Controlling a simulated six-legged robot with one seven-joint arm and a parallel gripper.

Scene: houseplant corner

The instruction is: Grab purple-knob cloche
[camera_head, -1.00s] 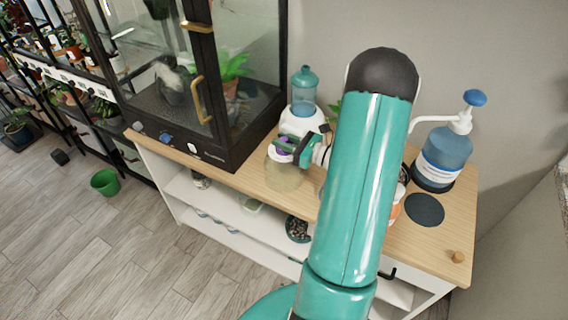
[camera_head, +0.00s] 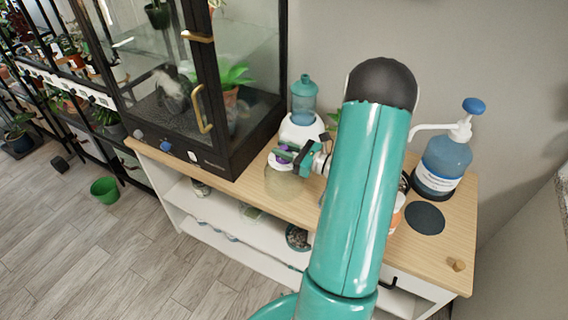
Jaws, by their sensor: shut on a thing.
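The purple-knob cloche (camera_head: 283,184) is a clear dome near the front edge of the wooden bench top (camera_head: 238,190), left of my arm. Its purple knob (camera_head: 287,157) shows between the fingers. My gripper (camera_head: 291,154) is shut on the knob from the right side. The cloche looks upright; I cannot tell whether its rim touches the bench. My teal arm hides the bench just to the right.
A glass cabinet (camera_head: 205,90) stands close on the left. A white humidifier with a teal tank (camera_head: 304,95) is behind the gripper. A blue pump bottle (camera_head: 443,160) and a dark round mat (camera_head: 425,218) are at right. A green pot (camera_head: 104,189) sits on the floor.

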